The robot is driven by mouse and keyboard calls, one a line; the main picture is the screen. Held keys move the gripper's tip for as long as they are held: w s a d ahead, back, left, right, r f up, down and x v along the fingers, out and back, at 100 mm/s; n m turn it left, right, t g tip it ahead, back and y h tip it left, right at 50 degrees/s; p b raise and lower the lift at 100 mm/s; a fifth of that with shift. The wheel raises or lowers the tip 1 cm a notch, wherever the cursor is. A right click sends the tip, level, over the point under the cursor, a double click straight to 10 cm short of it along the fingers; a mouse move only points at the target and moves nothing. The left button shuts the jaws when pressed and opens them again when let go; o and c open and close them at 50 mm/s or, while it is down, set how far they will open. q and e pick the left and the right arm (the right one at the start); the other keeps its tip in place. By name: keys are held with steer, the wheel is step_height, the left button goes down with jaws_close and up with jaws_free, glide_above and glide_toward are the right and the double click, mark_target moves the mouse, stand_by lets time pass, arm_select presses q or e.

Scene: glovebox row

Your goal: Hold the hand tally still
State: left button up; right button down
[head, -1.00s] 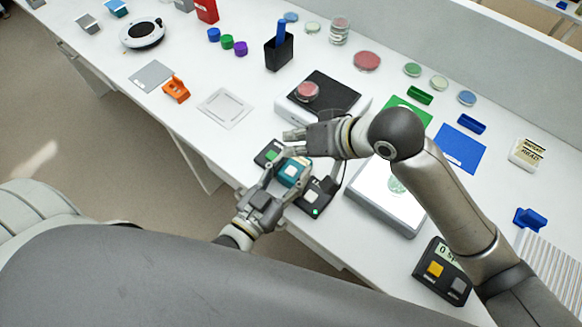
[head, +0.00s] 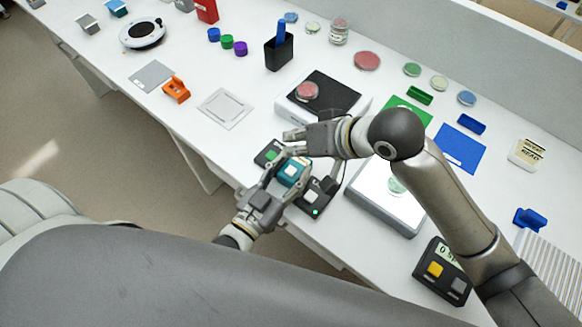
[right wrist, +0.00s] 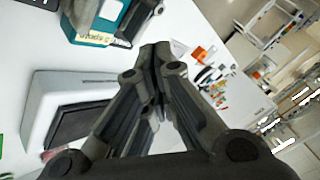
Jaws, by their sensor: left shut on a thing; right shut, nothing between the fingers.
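The hand tally (head: 291,172) is a small teal block with a pale button on top, near the table's front edge. My left gripper (head: 280,178) is shut on it from the front left. My right gripper (head: 292,142) is shut and empty, just behind and above the tally. In the right wrist view the tally (right wrist: 92,38) shows at the upper left, with part of a printed label. The shut fingers of my right gripper (right wrist: 155,55) point past it, apart from it. The tally's underside is hidden.
A black pad with a green button (head: 268,154) and another dark pad (head: 316,198) flank the tally. A scale with a black top (head: 330,90) stands behind, and a lit white box (head: 385,200) to the right. Bare table (head: 190,118) lies to the left.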

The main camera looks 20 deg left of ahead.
stand_by(0.4)
step_height(320, 180, up, 4)
glide_above(293, 167)
steer(key=shift+f, duration=0.1)
stand_by(0.3)
steer(key=shift+f, duration=4.3)
steer(key=shift+f, duration=0.1)
steer(key=shift+f, duration=0.3)
